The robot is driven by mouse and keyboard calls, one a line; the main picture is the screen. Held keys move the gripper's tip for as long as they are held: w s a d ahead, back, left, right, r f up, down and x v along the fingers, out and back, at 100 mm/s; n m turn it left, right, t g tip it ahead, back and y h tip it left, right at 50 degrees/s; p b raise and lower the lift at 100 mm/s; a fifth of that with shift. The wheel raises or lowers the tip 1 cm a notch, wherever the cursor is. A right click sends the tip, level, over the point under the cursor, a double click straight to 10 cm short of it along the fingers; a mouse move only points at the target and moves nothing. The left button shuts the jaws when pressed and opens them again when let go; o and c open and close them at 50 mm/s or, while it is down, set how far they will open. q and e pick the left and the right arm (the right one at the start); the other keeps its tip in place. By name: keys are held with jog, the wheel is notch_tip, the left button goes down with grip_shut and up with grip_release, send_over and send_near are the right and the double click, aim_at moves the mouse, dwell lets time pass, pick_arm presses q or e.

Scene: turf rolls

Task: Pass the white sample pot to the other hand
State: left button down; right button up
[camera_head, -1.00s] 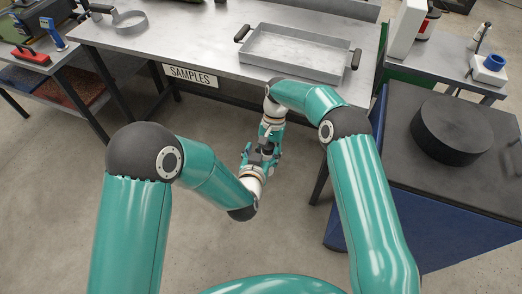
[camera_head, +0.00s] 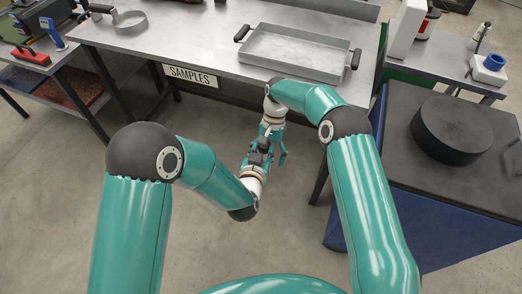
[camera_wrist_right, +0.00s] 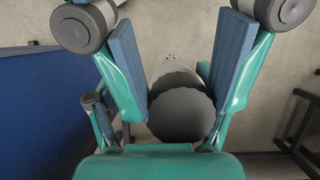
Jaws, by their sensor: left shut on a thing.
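My left gripper (camera_head: 260,155) is low in the middle of the head view, in front of the samples table, and is shut on the white sample pot. The pot is too small and too covered by the fingers to make out in the head view. My right gripper (camera_head: 279,147) meets it from above, very close to it. In the right wrist view the blue-padded fingers of my right gripper (camera_wrist_right: 180,50) stand wide apart. A white body with a dark round end shows between and beyond them; I cannot tell whether the pads touch anything.
At the right a dark round block (camera_head: 452,130) lies on a black-topped blue stand (camera_head: 400,110). Bare floor surrounds the grippers.

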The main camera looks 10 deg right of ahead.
pick_arm(q)
jog(key=shift+w+a, duration=0.15)
jog(key=shift+a, duration=0.15)
jog(key=shift+f, duration=0.1)
pick_arm(e)
notch_tip(320, 180, up, 6)
jog(key=w+d+m, duration=0.1)
jog(key=w+d, duration=0.1)
jog(key=w, duration=0.1)
pick_arm(q)
jog(key=shift+d, duration=0.1)
pick_arm(e)
jog(key=s+d+f+m+y, duration=0.2)
jog(key=s+d+m+y, duration=0.15)
jog(key=s+m, duration=0.35)
jog(key=s+a+f+n+t+h, duration=0.1)
jog(key=s+a+f+n, duration=0.15)
jog(key=s+f, duration=0.35)
jog(key=s+a+f+n+t, duration=0.1)
jog(key=s+f+n, duration=0.25)
jog(key=f, duration=0.35)
jog(key=s+a+n+t, duration=0.1)
jog(key=s+n, duration=0.4)
jog(key=s, duration=0.7)
jog(key=shift+f+n+t, duration=0.3)
jog(key=shift+f+t, duration=0.15)
jog(key=shift+t, duration=0.25)
jog(key=shift+a+h, duration=0.1)
jog(key=shift+h, duration=0.15)
